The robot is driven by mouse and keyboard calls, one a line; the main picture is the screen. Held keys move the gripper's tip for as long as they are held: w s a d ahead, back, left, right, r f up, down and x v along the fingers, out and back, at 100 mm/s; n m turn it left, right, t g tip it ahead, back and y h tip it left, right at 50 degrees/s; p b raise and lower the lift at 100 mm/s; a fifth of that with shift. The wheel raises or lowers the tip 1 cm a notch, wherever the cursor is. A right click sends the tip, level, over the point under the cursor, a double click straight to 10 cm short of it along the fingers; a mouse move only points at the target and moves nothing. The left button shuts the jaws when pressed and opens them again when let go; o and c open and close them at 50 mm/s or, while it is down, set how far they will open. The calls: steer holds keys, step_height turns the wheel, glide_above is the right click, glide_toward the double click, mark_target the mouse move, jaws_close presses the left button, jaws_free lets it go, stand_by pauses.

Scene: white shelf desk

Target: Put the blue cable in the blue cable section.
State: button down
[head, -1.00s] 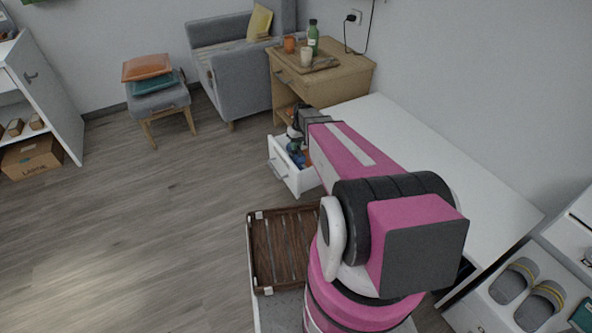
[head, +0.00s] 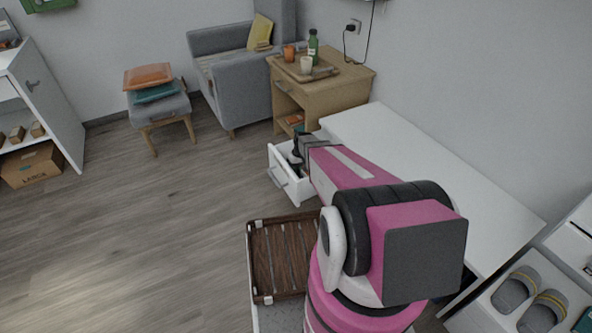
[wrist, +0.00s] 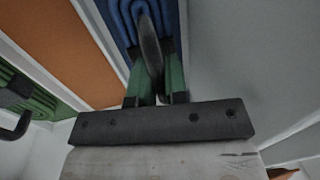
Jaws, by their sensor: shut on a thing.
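The blue cable (wrist: 126,22) shows as a flat blue coil at the top of the wrist view, beyond my fingertips, beside a white divider. My gripper (wrist: 153,62) points down at it; its green fingers are close together with a dark, narrow piece between them. The fingers seem shut on the coil's dark part, though the exact contact is hard to see. In the head view my gripper (head: 296,158) is over the open white drawer (head: 291,186), and my arm hides part of the drawer's inside.
In the wrist view, an orange-floored section (wrist: 58,38) lies left of the white divider (wrist: 99,38). A green coiled cable (wrist: 28,96) with a black end is farther left. A grey surface (wrist: 240,65) is on the right. The white desk top (head: 440,170) is clear.

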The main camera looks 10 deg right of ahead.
steer(key=shift+f, duration=0.1)
steer(key=c, duration=1.1)
jaws_free()
steer(key=shift+c, duration=0.2)
step_height(320, 180, up, 12)
steer(key=d, duration=0.2)
steer(key=s+a+r+m+h, duration=0.1)
steer(key=s+r, duration=0.5)
steer(key=s, duration=0.4)
steer(key=s+a+r+m+h, duration=0.1)
steer(key=s+r+m, duration=0.1)
steer(key=s+r, duration=0.5)
steer(key=s, duration=0.3)
steer(key=shift+a+m+t, duration=0.25)
steer(key=shift+m+t, duration=0.05)
